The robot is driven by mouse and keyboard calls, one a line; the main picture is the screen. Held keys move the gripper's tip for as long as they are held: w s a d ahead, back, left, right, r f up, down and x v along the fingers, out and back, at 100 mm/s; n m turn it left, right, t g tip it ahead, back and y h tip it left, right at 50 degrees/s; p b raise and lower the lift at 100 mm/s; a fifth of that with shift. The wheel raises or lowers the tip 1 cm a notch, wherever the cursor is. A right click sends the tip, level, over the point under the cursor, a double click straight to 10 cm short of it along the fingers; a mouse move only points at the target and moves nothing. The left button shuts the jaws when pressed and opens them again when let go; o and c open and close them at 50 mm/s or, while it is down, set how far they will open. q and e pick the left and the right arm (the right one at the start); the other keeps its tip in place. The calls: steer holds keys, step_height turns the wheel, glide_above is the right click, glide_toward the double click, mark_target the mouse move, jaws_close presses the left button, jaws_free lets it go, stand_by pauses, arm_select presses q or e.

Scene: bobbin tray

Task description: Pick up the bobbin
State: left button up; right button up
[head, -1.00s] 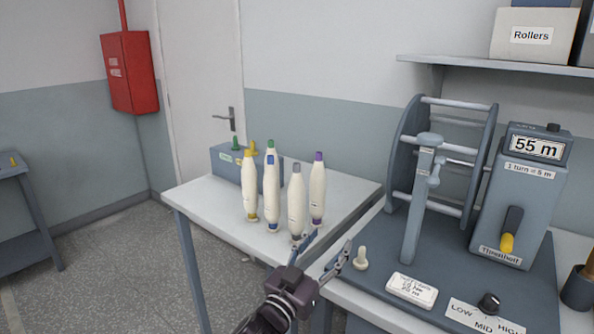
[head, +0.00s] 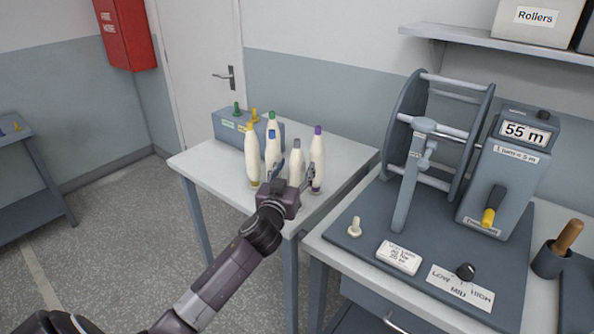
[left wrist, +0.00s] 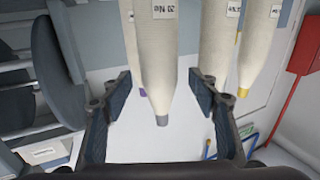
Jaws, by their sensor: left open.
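Several cream bobbins stand upright on the white table. The grey-tipped bobbin (head: 297,158) is in front, with the purple-tipped bobbin (head: 318,155) to its right. The green-tipped bobbin (head: 272,140) and the yellow-tipped bobbin (head: 251,150) are to its left. My left gripper (head: 294,172) is open at the grey-tipped bobbin, whose lower part is hidden behind it. In the left wrist view the open fingers (left wrist: 160,84) lie either side of the grey-tipped bobbin (left wrist: 156,50), labelled 20 Ne, with gaps on both sides. My right gripper is not in view.
A blue-grey box (head: 228,128) with coloured pegs stands behind the bobbins. The neighbouring bobbins are close on both sides. A winding reel machine (head: 402,180) with a 55 m display (head: 526,133) fills the bench on the right. The white table (head: 205,165) is clear at its left.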

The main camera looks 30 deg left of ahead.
arm_select(q)
steer(key=shift+x, duration=1.15)
steer(key=shift+c, duration=0.7)
steer(key=c, duration=1.2)
